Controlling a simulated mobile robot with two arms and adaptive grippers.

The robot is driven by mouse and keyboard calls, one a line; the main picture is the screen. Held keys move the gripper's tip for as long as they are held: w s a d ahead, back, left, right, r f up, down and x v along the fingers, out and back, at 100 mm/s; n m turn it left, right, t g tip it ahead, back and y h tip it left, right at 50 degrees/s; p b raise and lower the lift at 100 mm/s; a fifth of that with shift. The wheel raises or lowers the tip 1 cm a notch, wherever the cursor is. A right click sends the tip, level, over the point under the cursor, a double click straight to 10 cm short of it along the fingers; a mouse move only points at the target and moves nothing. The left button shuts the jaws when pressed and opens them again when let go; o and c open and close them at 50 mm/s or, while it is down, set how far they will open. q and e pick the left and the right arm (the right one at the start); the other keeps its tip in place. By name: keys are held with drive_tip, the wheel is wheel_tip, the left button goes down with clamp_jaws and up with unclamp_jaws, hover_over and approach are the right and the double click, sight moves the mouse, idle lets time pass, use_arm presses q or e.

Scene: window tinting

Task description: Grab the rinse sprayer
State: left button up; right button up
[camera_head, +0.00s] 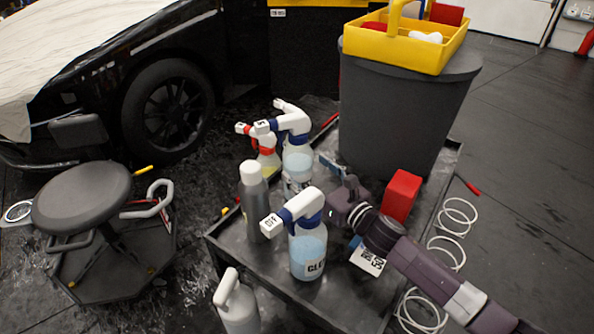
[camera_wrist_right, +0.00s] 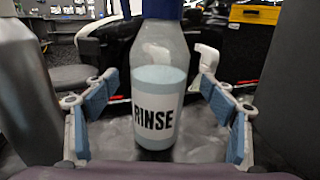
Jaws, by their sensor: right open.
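The rinse sprayer shows large in the right wrist view (camera_wrist_right: 157,100), a clear bottle of pale blue liquid with a white RINSE label, standing upright. My right gripper (camera_wrist_right: 158,105) is open, with one blue-padded finger on each side of the bottle; I see gaps on both sides. In the head view, the bottle just beyond my right gripper (camera_head: 338,185) appears to be this sprayer (camera_head: 298,165), with a white and blue spray head. Its label is partly hidden there. My left gripper is not in view.
A similar sprayer labelled CLE… (camera_head: 308,252) stands nearer on the dark cart (camera_head: 350,305). A grey bottle (camera_head: 254,205) and a red-topped sprayer (camera_head: 267,158) stand to the left. A red box (camera_head: 402,196) and a large dark bucket (camera_head: 395,115) stand close on the right.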

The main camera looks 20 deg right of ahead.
drive_tip(key=shift+x, duration=1.85)
drive_tip(key=shift+c, duration=0.4)
drive_tip(key=c, duration=1.5)
drive_tip(key=shift+r, duration=0.2)
drive_tip(key=shift+c, duration=0.6)
